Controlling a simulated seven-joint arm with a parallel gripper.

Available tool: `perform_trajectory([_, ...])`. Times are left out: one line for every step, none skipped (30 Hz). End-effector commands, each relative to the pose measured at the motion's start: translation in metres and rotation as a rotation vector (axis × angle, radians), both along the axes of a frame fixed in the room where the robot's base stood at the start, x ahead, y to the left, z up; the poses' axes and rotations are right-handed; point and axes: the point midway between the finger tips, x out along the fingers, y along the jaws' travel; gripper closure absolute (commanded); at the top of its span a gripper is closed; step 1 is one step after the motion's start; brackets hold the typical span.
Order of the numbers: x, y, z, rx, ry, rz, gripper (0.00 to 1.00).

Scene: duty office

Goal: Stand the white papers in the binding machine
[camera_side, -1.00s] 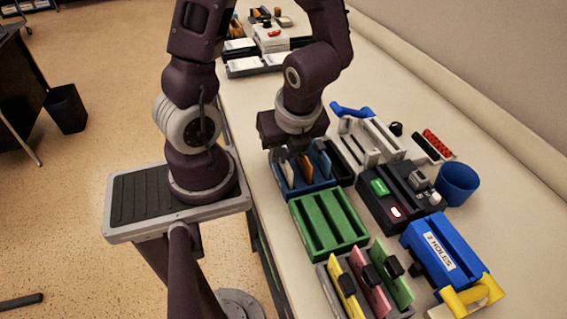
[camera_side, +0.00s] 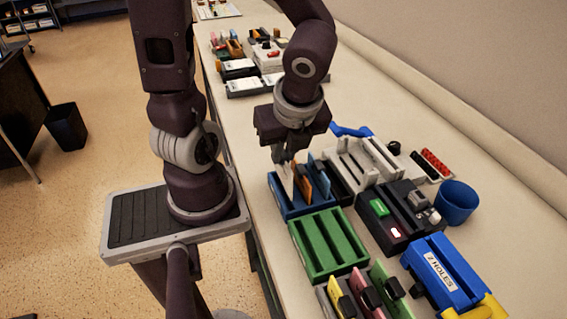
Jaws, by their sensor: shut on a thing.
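The white papers (camera_side: 285,181) stand upright in the left slot of a blue rack (camera_side: 307,211), or just above it; their lower edge is hard to make out. My gripper (camera_side: 283,158) is over the rack, shut on the top of the white papers. Orange papers (camera_side: 304,181) and blue papers (camera_side: 320,175) stand beside them to the right. A dark machine with a green button and a lit lamp (camera_side: 396,236) stands right of the rack and looks like the binding machine. Its slot looks empty.
A green rack (camera_side: 327,245) with empty slots lies in front. Nearer is a rack with yellow, pink and green folders (camera_side: 367,290).

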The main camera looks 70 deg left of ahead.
Motion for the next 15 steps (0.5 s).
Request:
perform_trajectory([0.0, 0.003, 0.009, 0.012, -0.007, 0.012, 1.0])
perform_trajectory([0.0, 0.002, 0.013, 0.013, -0.006, 0.013, 1.0])
perform_trajectory([0.0, 0.003, 0.018, 0.012, -0.006, 0.013, 1.0])
perform_trajectory([0.0, 0.002, 0.022, 0.01, -0.007, 0.011, 1.0])
perform_trajectory([0.0, 0.001, 0.026, 0.008, -0.008, 0.008, 1.0])
perform_trajectory([0.002, 0.0, 0.031, 0.005, -0.008, 0.001, 1.0])
perform_trajectory([0.001, 0.0, 0.035, 0.005, -0.006, 0.0, 1.0])
perform_trajectory([0.001, 0.0, 0.039, 0.004, -0.005, -0.002, 1.0])
perform_trajectory([0.002, 0.0, 0.043, 0.002, -0.004, -0.003, 1.0])
perform_trajectory([0.002, 0.0, 0.046, 0.001, -0.003, -0.004, 1.0])
perform_trajectory([0.005, -0.001, 0.048, -0.001, -0.002, -0.007, 1.0])
perform_trajectory([0.01, -0.002, 0.053, -0.004, 0.0, -0.012, 1.0])
perform_trajectory([0.017, -0.002, 0.056, -0.005, 0.0, -0.017, 1.0])
perform_trajectory([0.024, -0.003, 0.06, -0.006, 0.001, -0.023, 1.0])
perform_trajectory([0.037, -0.004, 0.065, -0.008, 0.002, -0.032, 1.0])
